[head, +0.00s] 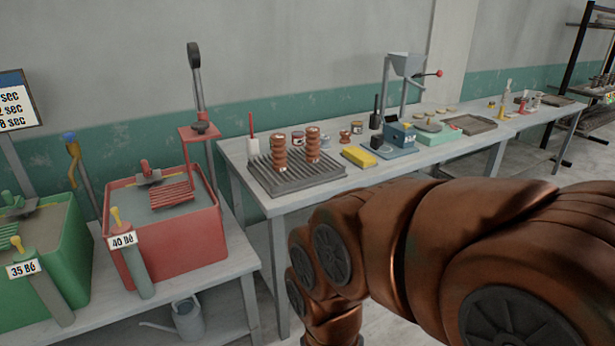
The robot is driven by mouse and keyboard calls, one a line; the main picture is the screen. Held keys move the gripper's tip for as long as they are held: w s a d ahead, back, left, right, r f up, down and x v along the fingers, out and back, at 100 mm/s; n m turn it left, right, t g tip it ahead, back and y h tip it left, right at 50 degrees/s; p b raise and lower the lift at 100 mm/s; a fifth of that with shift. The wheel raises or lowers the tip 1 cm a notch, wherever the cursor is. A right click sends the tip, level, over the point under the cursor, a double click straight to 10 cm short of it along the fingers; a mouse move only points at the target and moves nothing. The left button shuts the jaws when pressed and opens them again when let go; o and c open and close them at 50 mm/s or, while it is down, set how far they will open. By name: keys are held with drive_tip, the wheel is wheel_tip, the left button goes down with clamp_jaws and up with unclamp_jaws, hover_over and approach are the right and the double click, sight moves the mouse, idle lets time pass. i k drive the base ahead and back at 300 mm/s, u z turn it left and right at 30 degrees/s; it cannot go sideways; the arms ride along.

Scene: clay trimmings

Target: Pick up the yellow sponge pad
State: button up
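The yellow sponge pad (358,156) lies flat on the long grey table (240,163), near its front edge. It sits between a ribbed dark tray and a blue block. My copper-coloured arm reaches across the lower right of the head view, in front of the table. The arm bends down toward the bottom edge of the picture. My gripper is outside the picture, so its state does not show. Nothing covers the sponge pad in this view.
The ribbed tray (265,183) holds two copper coil-like pieces (279,154). A blue block (399,134) and a hopper device (405,66) stand to the right. A red tub (207,245) and a green tub (75,265) stand on a lower bench at left.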

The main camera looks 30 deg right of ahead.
sight(361, 158)
drive_tip(key=k, duration=0.7)
drive_tip(key=z, duration=0.75)
drive_tip(key=i, duration=0.9)
drive_tip(key=u, duration=0.25)
